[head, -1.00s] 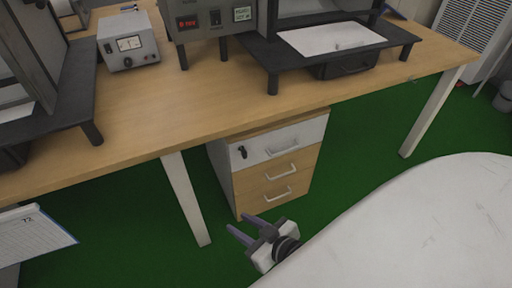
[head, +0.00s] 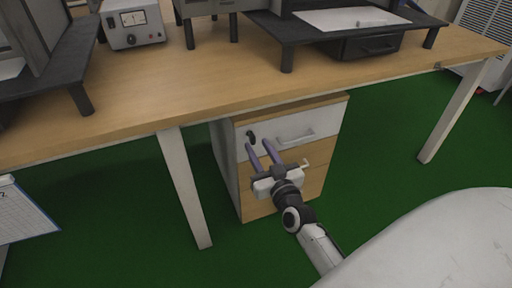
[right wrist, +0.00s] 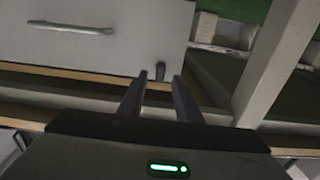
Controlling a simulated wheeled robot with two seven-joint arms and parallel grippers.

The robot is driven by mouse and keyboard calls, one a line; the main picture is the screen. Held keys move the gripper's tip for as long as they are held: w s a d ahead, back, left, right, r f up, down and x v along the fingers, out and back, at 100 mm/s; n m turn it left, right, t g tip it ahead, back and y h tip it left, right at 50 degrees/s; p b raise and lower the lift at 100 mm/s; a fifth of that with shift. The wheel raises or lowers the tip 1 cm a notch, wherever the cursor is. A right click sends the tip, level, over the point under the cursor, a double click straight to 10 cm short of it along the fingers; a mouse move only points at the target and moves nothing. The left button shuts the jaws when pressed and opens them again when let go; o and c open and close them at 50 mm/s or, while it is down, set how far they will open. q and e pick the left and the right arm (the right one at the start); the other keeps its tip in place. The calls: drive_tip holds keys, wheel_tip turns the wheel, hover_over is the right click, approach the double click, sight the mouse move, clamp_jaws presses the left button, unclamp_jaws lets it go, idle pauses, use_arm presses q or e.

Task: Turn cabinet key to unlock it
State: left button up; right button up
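The cabinet (head: 226,163) stands under the wooden desk. Its white top drawer (head: 320,118) has a handle (head: 296,136) and a dark key (head: 251,138) in its upper left corner. My right gripper (head: 259,151) is open and empty in front of the cabinet, its purple-grey fingers just below and right of the key. In the right wrist view the key (right wrist: 160,71) shows just beyond and between the open fingertips (right wrist: 160,80); I cannot tell whether they touch it. My left gripper is not in view.
The desk (head: 130,121) overhangs the cabinet, and its white leg (head: 184,187) stands to the left. Equipment, including a grey meter box (head: 132,24), sits on top. Green floor (head: 395,140) is open to the right. A paper sheet (head: 22,215) shows at lower left.

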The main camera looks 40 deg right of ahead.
sight(251, 137)
drive_tip(key=shift+x, duration=1.25)
clamp_jaws()
